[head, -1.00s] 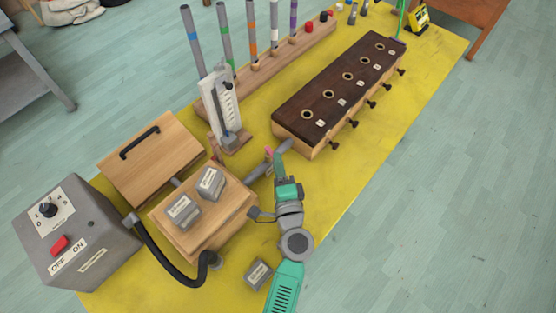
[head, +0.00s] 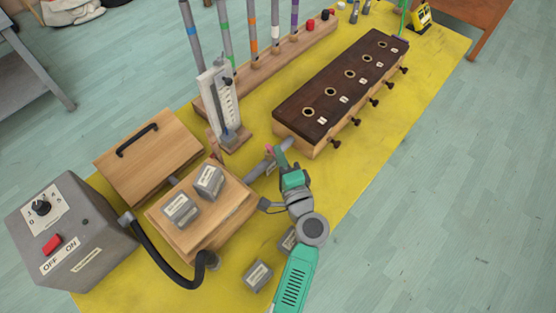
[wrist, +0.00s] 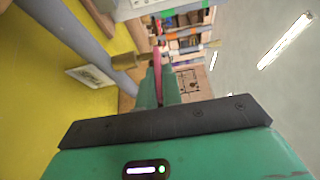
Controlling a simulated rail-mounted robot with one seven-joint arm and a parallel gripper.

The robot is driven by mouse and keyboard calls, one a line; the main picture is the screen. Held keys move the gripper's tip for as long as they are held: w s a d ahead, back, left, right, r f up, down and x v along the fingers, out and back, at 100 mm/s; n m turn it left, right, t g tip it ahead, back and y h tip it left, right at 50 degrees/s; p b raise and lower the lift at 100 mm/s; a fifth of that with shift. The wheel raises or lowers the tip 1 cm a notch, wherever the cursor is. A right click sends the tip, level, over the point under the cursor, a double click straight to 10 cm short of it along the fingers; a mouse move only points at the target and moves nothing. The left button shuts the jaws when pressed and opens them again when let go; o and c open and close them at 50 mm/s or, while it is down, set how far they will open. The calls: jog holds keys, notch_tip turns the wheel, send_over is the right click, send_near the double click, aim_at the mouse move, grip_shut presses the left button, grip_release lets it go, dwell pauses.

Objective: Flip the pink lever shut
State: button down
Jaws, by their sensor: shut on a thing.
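The pink lever (head: 269,149) is a small piece at the grey pipe (head: 257,170) between the wooden box and the dark-topped chest. In the wrist view it shows as a thin pink strip (wrist: 157,66) beside a brass fitting (wrist: 127,61) on the pipe. My teal gripper (head: 275,154) reaches it from the front right. In the wrist view my gripper's fingers (wrist: 160,84) are close together around the lever's near part, which they partly hide. The lever's exact angle to the pipe is hard to tell.
The wooden box (head: 225,215) with grey weights on top stands left of my arm. The dark-topped chest (head: 340,90) with side knobs is behind right. A white gauge stand (head: 222,105) is behind the lever. Loose grey blocks (head: 257,276) lie near my arm. The yellow mat's right side (head: 365,170) is clear.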

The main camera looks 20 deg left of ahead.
jog(key=shift+w+d+f+n+g+y+b, duration=0.15)
jog(key=shift+w+n+g+y+b, duration=0.1)
jog(key=shift+n+g+y+b, duration=0.35)
jog(key=c, duration=1.6)
grip_release()
jog(key=shift+o, duration=0.2)
jog(key=shift+s+r, duration=0.1)
jog(key=shift+r, duration=0.1)
jog(key=p+v, duration=0.2)
jog(key=v, duration=0.5)
jog(key=shift+d, duration=0.3)
